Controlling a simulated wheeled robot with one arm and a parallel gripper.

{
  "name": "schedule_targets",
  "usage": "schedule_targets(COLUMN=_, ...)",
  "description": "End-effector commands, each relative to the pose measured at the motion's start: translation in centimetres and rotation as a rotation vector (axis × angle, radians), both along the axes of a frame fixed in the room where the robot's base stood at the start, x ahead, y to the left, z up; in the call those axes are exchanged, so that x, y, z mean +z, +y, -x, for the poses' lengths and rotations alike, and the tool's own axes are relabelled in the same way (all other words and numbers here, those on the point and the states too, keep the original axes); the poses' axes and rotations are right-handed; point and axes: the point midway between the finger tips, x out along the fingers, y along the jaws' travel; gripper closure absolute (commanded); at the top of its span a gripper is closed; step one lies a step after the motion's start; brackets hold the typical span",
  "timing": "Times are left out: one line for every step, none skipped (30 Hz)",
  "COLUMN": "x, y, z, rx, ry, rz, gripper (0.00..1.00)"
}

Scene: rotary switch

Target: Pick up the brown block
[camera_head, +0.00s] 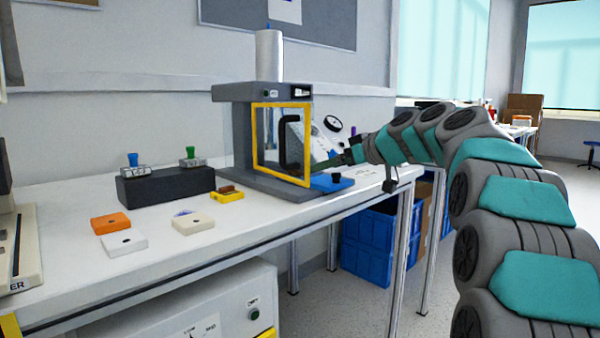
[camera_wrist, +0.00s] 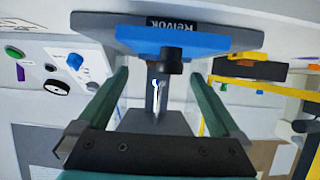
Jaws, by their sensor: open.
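A small brown block (camera_head: 227,188) sits on a yellow holder (camera_head: 228,196) on the white bench, left of the grey press. My gripper (camera_head: 338,162) is by the right side of the press, to the right of the brown block and well apart from it. In the wrist view, its two green fingers (camera_wrist: 161,82) are spread wide with nothing gripped. A blue and grey part with a black knob (camera_wrist: 171,60) shows beyond and between them. I cannot make out the brown block for sure in the wrist view.
The grey press (camera_head: 245,92) with a yellow-framed guard (camera_head: 256,140) stands between my gripper and the block. A dark stand (camera_head: 166,186) with a blue and a green knob is at left. Orange (camera_head: 110,223) and white pieces (camera_head: 193,224) lie in front.

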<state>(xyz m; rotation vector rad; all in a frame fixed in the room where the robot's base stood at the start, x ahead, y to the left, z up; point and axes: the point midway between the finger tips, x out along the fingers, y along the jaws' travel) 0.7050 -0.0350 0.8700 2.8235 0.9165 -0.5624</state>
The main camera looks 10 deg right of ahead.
Motion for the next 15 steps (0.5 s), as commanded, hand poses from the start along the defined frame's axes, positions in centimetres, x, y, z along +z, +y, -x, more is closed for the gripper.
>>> schedule_targets(x=-0.1, y=0.3, z=-0.3, rx=-0.001, ry=0.001, rz=0.001, gripper=0.0)
schedule_targets(x=-0.2, y=0.6, z=-0.6, rx=0.0, ry=0.0, rz=0.0, gripper=0.0)
schedule_targets(x=-0.3, y=1.0, z=-0.9, rx=-0.001, ry=0.001, rz=0.002, gripper=0.0)
schedule_targets(x=-0.5, y=1.3, z=-1.2, rx=-0.001, ry=0.001, rz=0.002, gripper=0.0)
schedule_targets(x=-0.5, y=1.6, z=-1.5, rx=-0.001, ry=0.0, rz=0.002, gripper=0.0)
schedule_targets(x=-0.6, y=2.0, z=-1.9, rx=-0.001, ry=0.001, rz=0.002, gripper=0.0)
schedule_targets(x=-0.8, y=2.4, z=-2.2, rx=0.0, ry=0.001, rz=0.002, gripper=0.0)
schedule_targets(x=-1.0, y=2.6, z=-2.5, rx=0.0, ry=0.001, rz=0.002, gripper=0.0)
schedule_targets(x=-1.1, y=2.8, z=-2.9, rx=0.0, ry=0.002, rz=0.001, gripper=0.0)
schedule_targets(x=-1.3, y=3.0, z=-3.1, rx=0.0, ry=0.002, rz=0.001, gripper=0.0)
schedule_targets(x=-1.3, y=3.1, z=-3.2, rx=0.001, ry=0.001, rz=0.0, gripper=0.0)
schedule_targets(x=-1.4, y=3.2, z=-3.4, rx=0.001, ry=0.002, rz=0.0, gripper=0.0)
schedule_targets(x=-1.5, y=3.3, z=-3.5, rx=0.001, ry=0.001, rz=-0.001, gripper=0.0)
schedule_targets(x=-1.5, y=3.4, z=-3.6, rx=0.001, ry=0.001, rz=-0.001, gripper=0.0)
schedule_targets(x=-1.5, y=3.4, z=-3.6, rx=0.001, ry=0.001, rz=-0.001, gripper=0.0)
